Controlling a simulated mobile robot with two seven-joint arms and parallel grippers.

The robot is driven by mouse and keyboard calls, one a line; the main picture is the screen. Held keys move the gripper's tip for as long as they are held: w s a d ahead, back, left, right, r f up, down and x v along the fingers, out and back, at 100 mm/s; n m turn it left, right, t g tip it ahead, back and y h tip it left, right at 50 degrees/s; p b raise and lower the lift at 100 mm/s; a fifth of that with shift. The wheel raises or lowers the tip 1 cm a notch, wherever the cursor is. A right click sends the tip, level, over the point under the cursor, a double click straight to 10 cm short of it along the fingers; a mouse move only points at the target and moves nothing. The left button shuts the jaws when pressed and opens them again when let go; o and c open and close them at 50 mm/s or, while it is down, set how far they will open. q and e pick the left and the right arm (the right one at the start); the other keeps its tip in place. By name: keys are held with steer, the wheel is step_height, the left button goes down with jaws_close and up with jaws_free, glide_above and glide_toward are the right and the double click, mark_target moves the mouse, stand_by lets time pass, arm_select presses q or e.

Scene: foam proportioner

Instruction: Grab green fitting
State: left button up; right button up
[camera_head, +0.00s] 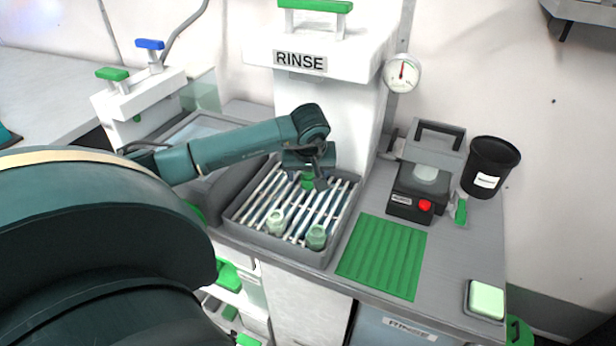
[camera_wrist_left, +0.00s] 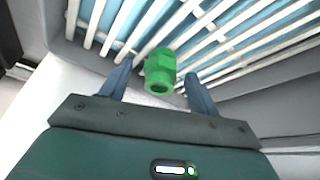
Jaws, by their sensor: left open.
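The green fitting (camera_wrist_left: 160,72) shows in the left wrist view, on the white bars of the rack, between the two fingers of my left gripper (camera_wrist_left: 158,88). The fingers are open and stand on either side of it, with a gap visible to each. In the head view the green fitting (camera_head: 308,180) is partly hidden by my left gripper (camera_head: 318,178), which is over the back part of the rack. Two paler green fittings stand nearer the front of the rack, one at the left (camera_head: 276,221) and one at the right (camera_head: 317,236). My right gripper is not in view.
The grey rack tray (camera_head: 325,257) sits below the white RINSE column (camera_head: 325,110). To its right are a ribbed green mat (camera_head: 382,256), a black device with a red button (camera_head: 412,203) and a black cup (camera_head: 490,165). A pale green block (camera_head: 486,299) lies at the front right.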

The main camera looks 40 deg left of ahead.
arm_select(q)
steer(key=shift+c, duration=0.3)
steer(key=c, duration=1.1)
